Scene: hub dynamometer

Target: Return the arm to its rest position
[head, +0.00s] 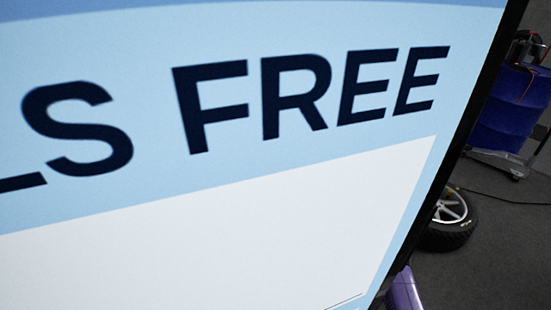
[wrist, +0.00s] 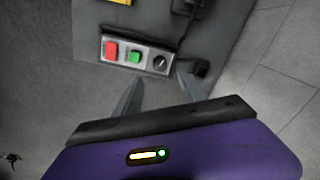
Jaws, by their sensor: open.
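My gripper (wrist: 162,95) shows in the wrist view with its two grey fingers spread apart and nothing between them. Beyond the fingertips is a control box (wrist: 139,53) with a red button (wrist: 112,50), a green button (wrist: 135,56) and a dark round knob (wrist: 160,63). The fingers overlap the lower part of the view of the box; I cannot tell whether they touch it. In the head view a small purple piece of my arm (head: 404,291) shows at the bottom edge; the gripper is hidden there.
A large screen (head: 250,220) reading "LS FREE" fills most of the head view. To its right, a wheel with a tyre (head: 448,218) lies on the grey floor. A blue drum (head: 508,112) on a wheeled base stands behind, with a thin cable on the floor.

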